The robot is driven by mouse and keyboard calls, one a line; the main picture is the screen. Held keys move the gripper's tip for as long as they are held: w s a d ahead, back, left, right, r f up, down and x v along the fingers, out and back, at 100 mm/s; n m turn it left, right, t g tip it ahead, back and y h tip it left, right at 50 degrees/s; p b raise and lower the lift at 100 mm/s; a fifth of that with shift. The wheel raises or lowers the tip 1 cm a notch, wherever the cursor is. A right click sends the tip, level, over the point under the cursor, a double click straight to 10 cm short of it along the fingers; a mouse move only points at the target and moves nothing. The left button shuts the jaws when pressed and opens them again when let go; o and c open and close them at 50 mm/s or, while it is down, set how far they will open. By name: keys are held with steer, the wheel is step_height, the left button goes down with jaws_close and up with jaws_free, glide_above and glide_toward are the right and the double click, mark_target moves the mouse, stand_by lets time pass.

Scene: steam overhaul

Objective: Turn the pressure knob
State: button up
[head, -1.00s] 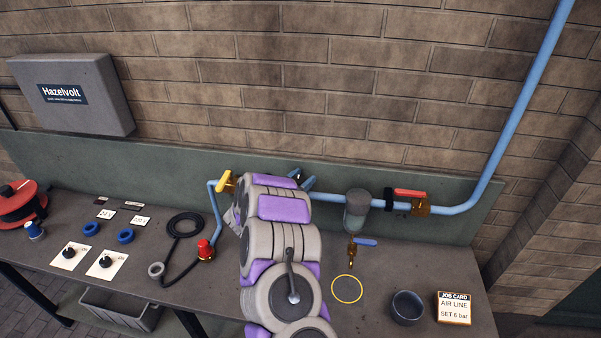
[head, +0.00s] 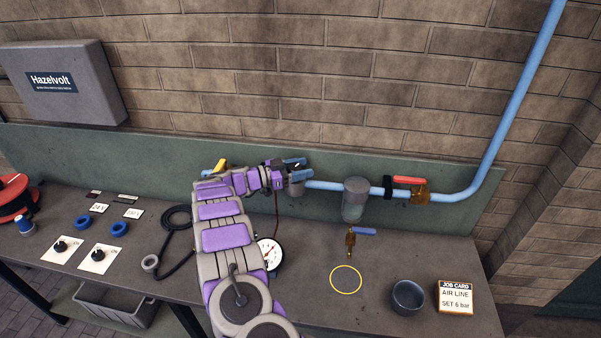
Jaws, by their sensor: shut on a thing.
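My gripper (head: 297,167) is at the blue air pipe on the back panel, its jaws shut on the pressure knob at the top of the grey regulator (head: 296,188). The knob is almost wholly hidden by the jaws, so its angle cannot be told. A round white pressure gauge (head: 270,253) shows below, partly covered by my arm; its reading is too small to tell. The job card (head: 455,302) at the right reads "AIR LINE SET 6 bar".
A filter bowl (head: 355,200) and a red-handled valve (head: 409,181) sit on the pipe to the right. A brass drain valve (head: 351,240) hangs above a yellow ring (head: 345,280). A dark cup (head: 408,298) stands on the bench. A yellow-handled valve (head: 220,167) is left of my gripper.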

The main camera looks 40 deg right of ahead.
steer(key=shift+w+a+r+m+g, duration=0.1)
steer(key=shift+w+r+m+g, duration=0.05)
steer(key=shift+r+m+g, duration=0.15)
stand_by(0.4)
steer(key=o, duration=0.9)
steer(key=shift+f, duration=0.15)
steer(key=shift+o, duration=0.2)
steer(key=shift+n+p, duration=0.3)
steer(key=shift+n, duration=0.1)
